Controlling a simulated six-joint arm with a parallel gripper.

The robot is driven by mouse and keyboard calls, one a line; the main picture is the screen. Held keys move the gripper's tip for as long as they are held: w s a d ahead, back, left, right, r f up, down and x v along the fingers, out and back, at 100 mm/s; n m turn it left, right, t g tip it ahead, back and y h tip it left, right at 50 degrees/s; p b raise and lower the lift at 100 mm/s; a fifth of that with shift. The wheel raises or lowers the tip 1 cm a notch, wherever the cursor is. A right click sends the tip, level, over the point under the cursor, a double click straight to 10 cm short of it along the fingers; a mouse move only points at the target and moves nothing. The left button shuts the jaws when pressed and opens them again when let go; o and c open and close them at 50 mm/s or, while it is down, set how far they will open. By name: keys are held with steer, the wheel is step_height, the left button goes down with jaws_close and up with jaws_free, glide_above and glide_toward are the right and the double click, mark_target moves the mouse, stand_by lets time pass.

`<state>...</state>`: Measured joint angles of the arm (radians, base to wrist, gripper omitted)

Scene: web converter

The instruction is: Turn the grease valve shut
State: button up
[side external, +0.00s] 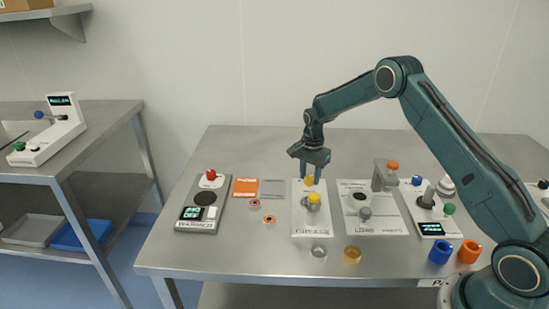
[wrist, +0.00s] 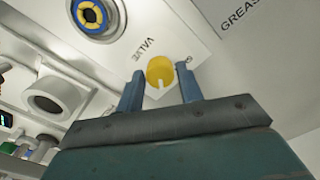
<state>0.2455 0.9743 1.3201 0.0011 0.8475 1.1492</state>
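The grease valve is a yellow round knob with a pale notch (wrist: 160,72), beside the word VALVE on a white panel (wrist: 195,40). A narrow gap seems to show on each side; contact is hard to tell. The knob's height relative to the fingertips is unclear.
The load panel (side external: 385,226) with a grey post (side external: 379,178) is to the right. Small cups (side external: 352,255) sit near the front edge.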

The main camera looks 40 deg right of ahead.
steer(key=c, duration=0.5)
steer(key=shift+c, duration=0.2)
steer(key=shift+n, duration=0.3)
steer(key=n, duration=0.7)
steer(key=shift+n, duration=0.4)
steer(key=n, duration=0.3)
steer(key=shift+n, duration=0.4)
steer(key=shift+w+n, duration=0.1)
steer(key=shift+n, duration=1.8)
steer(key=shift+r, duration=0.1)
